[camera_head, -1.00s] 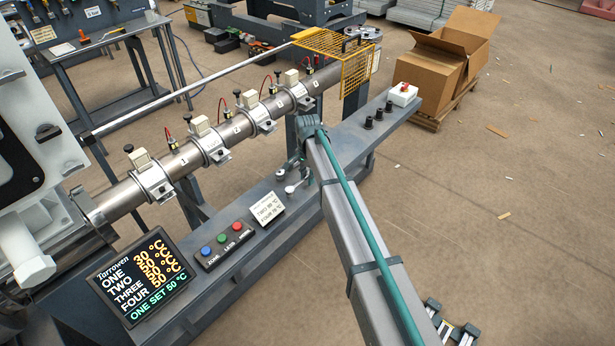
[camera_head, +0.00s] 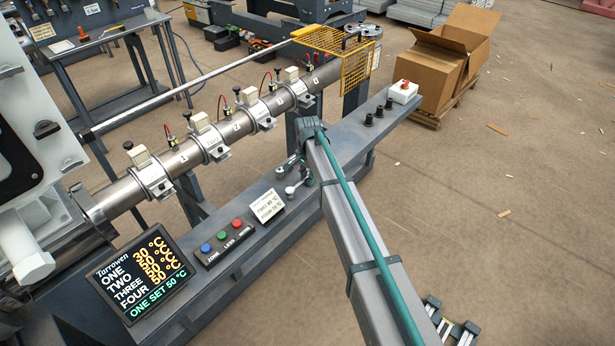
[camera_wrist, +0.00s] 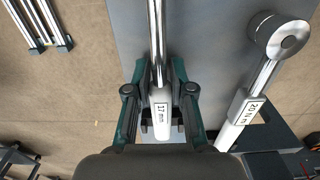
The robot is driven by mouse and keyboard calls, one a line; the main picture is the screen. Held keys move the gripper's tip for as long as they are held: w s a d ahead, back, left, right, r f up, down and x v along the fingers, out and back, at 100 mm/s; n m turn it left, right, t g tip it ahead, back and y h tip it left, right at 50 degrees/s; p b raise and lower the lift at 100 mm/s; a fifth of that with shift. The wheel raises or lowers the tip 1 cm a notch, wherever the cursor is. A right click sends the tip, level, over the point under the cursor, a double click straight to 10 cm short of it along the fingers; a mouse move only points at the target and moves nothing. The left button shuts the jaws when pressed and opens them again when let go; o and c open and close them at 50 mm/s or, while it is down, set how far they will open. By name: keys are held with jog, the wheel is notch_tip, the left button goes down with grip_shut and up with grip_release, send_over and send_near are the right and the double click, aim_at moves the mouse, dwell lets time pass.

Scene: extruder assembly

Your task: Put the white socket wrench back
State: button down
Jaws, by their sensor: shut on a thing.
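In the wrist view a wrench with a white grip marked "17 mm" (camera_wrist: 162,118) and a chrome shaft lies between the fingers of my gripper (camera_wrist: 160,92). The fingers are shut on its white grip. The shaft runs up out of the picture, so its far end is hidden. A second wrench, with a round chrome head and a white part marked "20 N m" (camera_wrist: 243,108), lies to the right, apart from my gripper. In the head view my arm hides most of my gripper, which is low over the grey machine bench (camera_head: 343,135).
The heated barrel (camera_head: 185,158) with several clamps runs behind the bench. A button box (camera_head: 222,240), a small display card (camera_head: 267,206) and a temperature screen (camera_head: 140,275) stand to the left. Black posts (camera_head: 378,112) and a red-button box (camera_head: 403,92) are farther right.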

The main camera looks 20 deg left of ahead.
jog(key=shift+f, duration=0.15)
jog(key=c, duration=0.9)
grip_release()
